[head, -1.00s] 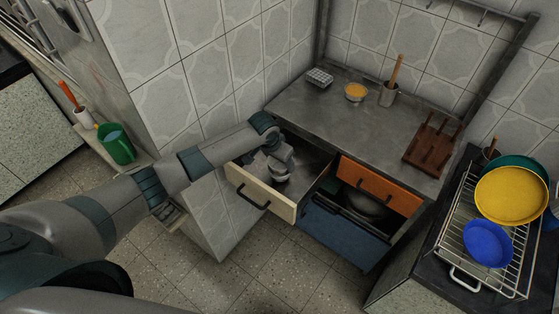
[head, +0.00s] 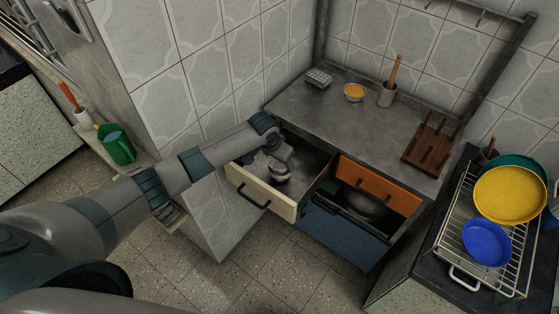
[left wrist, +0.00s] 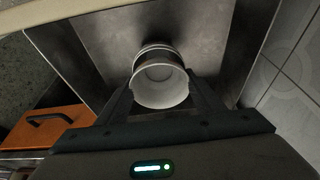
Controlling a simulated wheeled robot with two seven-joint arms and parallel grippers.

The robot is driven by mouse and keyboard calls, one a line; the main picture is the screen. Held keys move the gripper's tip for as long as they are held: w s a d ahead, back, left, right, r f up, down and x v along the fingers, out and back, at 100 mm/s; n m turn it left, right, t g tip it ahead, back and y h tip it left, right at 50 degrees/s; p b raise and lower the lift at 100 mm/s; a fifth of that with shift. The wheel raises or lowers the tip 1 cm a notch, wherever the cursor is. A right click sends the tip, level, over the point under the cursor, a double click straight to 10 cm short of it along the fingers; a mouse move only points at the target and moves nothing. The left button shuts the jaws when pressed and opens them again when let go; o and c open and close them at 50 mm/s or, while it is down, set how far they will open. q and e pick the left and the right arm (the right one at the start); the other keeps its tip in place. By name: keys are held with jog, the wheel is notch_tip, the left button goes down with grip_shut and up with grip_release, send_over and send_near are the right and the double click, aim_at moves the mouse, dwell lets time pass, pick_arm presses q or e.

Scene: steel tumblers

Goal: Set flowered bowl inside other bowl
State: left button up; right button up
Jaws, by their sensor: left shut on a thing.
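In the left wrist view a white bowl (left wrist: 160,86) sits between my left gripper's fingers (left wrist: 158,100), its open mouth facing the camera. Bands of a pale rim and dark wall (left wrist: 158,50) show just beyond its upper edge; I cannot tell whether these belong to a second bowl nested with it. No flower pattern can be made out. In the head view my left gripper (head: 277,166) reaches down into the open cream-fronted drawer (head: 262,195), with a small pale bowl (head: 281,179) at its tip. The gripper is shut on the bowl. My right gripper is out of view.
The drawer's walls surround the gripper closely.

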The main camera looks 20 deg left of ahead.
pick_arm(q)
jog(key=shift+s+a+f+g, duration=0.1)
jog(key=shift+s+f+g, duration=0.2)
jog(key=shift+s+f, duration=0.75)
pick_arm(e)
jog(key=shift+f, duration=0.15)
pick_arm(q)
jog(key=o, duration=1.1)
jog(key=shift+w+f, duration=0.1)
jog(key=shift+w, duration=0.05)
jog(key=shift+w+f, duration=0.1)
jog(key=shift+w, duration=0.05)
jog(key=shift+w+f, duration=0.1)
jog(key=shift+w, duration=0.4)
jog(key=shift+s+r, duration=0.15)
jog(key=shift+r, duration=0.4)
jog(key=shift+s+a+r, duration=0.1)
jog(key=shift+r, duration=0.45)
jog(key=b+v, duration=0.3)
jog(key=v, duration=1.2)
jog(key=shift+s, duration=0.1)
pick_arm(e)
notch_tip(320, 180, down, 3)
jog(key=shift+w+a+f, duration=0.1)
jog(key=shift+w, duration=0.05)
